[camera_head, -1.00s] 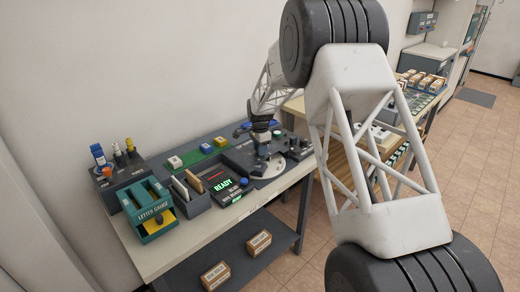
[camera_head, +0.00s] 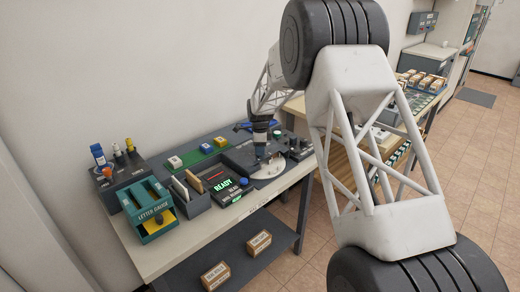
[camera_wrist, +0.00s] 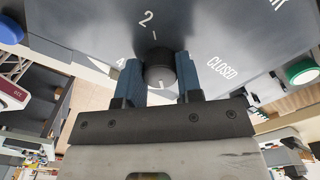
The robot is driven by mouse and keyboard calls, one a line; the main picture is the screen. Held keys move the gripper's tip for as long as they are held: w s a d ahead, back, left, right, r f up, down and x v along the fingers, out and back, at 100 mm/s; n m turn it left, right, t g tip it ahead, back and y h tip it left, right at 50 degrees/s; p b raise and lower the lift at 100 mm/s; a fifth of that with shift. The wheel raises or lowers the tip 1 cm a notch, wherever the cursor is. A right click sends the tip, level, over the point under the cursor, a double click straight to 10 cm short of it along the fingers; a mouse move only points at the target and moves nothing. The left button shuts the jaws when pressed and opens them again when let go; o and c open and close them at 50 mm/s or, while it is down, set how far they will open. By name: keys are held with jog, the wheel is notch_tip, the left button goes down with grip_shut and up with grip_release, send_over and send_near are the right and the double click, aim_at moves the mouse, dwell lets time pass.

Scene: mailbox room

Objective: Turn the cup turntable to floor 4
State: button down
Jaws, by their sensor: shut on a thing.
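My gripper (camera_wrist: 158,68) is shut on a round dark knob (camera_wrist: 161,75), with one blue-grey finger on each side. The knob has a short pale mark on its near side. It stands on a dark grey panel (camera_wrist: 195,30) printed with a "2" above the knob, a "4" at left and "CLOSED" at right. In the head view my gripper (camera_head: 262,152) is down at the bench's dark unit, beside a pale round disc (camera_head: 268,170) that looks like the turntable. Cups cannot be made out, and the fingertips are too small to see there.
A green button (camera_wrist: 302,72) is at right in the wrist view. On the bench (camera_head: 165,256) stand a teal letter gauge (camera_head: 150,210), a lit READY box (camera_head: 226,187) and a green strip with coloured blocks (camera_head: 200,153). Boxes lie on the lower shelf.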

jog(key=shift+r+m, duration=0.1)
jog(key=shift+m, duration=6.7)
jog(key=c, duration=0.8)
grip_release()
jog(key=shift+r, duration=3.85)
